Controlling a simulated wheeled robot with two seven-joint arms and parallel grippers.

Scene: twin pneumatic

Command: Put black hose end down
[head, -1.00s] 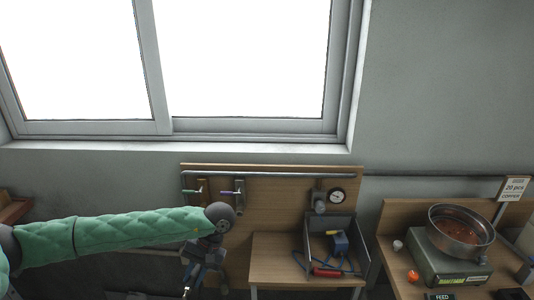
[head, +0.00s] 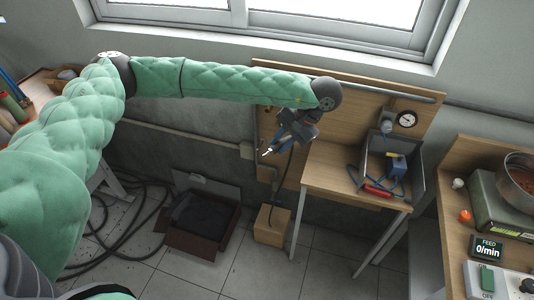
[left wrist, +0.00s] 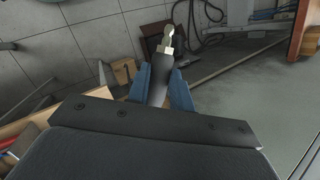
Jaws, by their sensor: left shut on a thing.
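In the head view the fitting (head: 266,152) points down and left, in the air to the left of the small wooden bench. The black hose (head: 289,175) hangs from the gripper toward a wooden block (head: 271,226) on the floor. My right gripper is not in view.
The wooden bench (head: 335,172) carries a grey bin (head: 417,165) with a blue part and a red-handled tool. An open dark box (head: 200,222) and loose black hose (head: 130,238) lie on the tiled floor. A second table with a metal bowl stands at right.

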